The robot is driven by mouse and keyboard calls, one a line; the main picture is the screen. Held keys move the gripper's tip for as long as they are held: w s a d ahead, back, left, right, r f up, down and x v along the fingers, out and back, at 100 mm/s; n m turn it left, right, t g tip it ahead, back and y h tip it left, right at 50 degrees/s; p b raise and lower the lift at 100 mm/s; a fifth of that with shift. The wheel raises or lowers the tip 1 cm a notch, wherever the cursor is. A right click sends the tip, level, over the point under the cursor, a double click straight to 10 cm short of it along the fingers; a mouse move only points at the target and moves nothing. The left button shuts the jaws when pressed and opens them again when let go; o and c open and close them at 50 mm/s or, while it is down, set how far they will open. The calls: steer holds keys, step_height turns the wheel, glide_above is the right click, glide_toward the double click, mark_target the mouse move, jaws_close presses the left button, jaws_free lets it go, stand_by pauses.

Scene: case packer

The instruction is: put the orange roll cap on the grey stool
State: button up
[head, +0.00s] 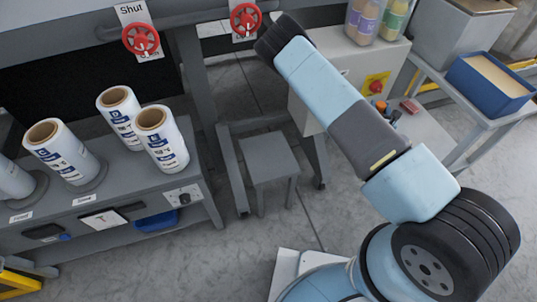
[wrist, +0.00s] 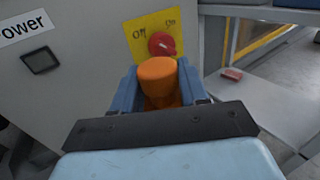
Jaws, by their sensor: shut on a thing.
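The orange roll cap (wrist: 157,78) is between the blue fingers of my gripper (wrist: 160,88) in the wrist view. My gripper is shut on it, in front of a yellow switch plate. In the head view my forearm hides most of the gripper; a small bit of orange and blue (head: 394,115) shows past its right edge. The grey stool (head: 268,157) stands on the floor left of my forearm, and its visible top is bare. The stool is not in the wrist view.
A grey cabinet (head: 345,62) with a red knob (wrist: 161,43) stands behind the gripper. A shelf at right holds a blue bin (head: 490,85) and a small red block (wrist: 232,74). White rolls (head: 160,138) stand on the bench at left. Frame legs (head: 232,170) flank the stool.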

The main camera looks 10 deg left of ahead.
steer(key=s+a+f+n+y, duration=0.1)
steer(key=s+a+f, duration=0.2)
steer(key=a, duration=0.7)
steer(key=s+a+f+y, duration=0.1)
steer(key=s+a+f, duration=0.2)
steer(key=a, duration=0.7)
steer(key=s+a+f, duration=0.4)
steer(key=s+a, duration=0.3)
steer(key=s+a+f, duration=0.3)
steer(key=s+a, duration=0.3)
glide_above(269, 155)
steer(key=shift+n+y, duration=0.4)
step_height(269, 155, down, 10)
steer(key=shift+r, duration=0.15)
step_height(269, 155, down, 3)
steer(key=shift+w+a+f, duration=0.1)
steer(key=shift+f, duration=0.1)
